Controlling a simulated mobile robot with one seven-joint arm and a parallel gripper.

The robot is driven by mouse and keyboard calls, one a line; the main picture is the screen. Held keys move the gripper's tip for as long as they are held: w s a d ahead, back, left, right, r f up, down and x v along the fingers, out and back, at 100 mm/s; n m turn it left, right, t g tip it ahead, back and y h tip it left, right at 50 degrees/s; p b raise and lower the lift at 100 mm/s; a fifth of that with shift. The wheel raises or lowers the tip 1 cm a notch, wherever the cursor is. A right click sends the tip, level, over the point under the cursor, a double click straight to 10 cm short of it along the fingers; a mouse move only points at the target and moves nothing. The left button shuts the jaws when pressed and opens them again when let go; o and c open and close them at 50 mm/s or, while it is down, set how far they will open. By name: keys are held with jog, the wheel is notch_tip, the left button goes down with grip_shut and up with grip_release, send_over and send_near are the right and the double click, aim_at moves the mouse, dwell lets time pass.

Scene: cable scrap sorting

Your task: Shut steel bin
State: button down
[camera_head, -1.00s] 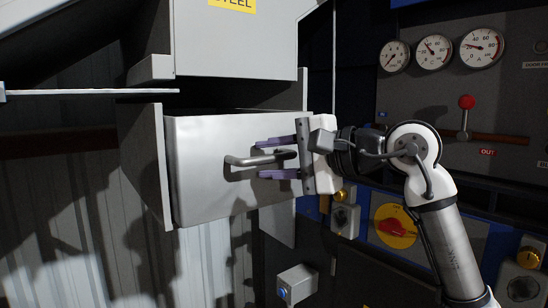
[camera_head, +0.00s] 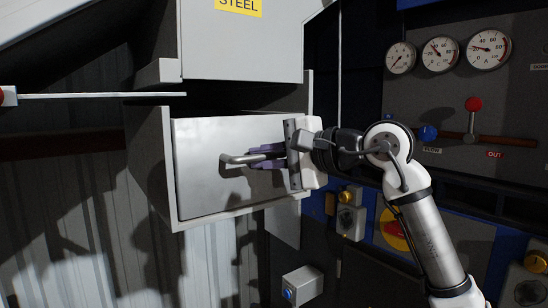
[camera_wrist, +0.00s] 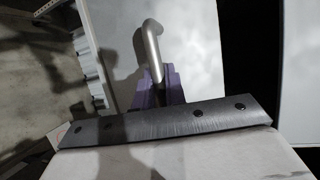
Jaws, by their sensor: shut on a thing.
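The steel bin (camera_head: 205,140) is a grey metal drawer below a housing with a yellow STEEL label (camera_head: 240,6). Its front sits within the side and bottom edges of its frame (camera_head: 155,165), with a dark gap above it. My gripper (camera_head: 262,157) reaches in from the right, its purple fingers closed on the bar handle (camera_head: 235,159). In the wrist view, the handle (camera_wrist: 152,45) rises from between the fingers (camera_wrist: 160,85) in front of the bin face (camera_wrist: 195,45). How deep the bin sits is hard to tell.
A panel with gauges (camera_head: 438,54), a red-knobbed lever (camera_head: 472,120) and a yellow-and-red rotary switch (camera_head: 393,230) stands right, behind my arm. A thin flat bar (camera_head: 100,96) juts in at left. A small box with a blue button (camera_head: 302,286) is below.

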jog(key=c, duration=1.5)
grip_release()
jog(key=shift+w+a, duration=0.15)
jog(key=shift+o, duration=0.2)
jog(key=b+v, duration=0.2)
jog(key=v, duration=1.2)
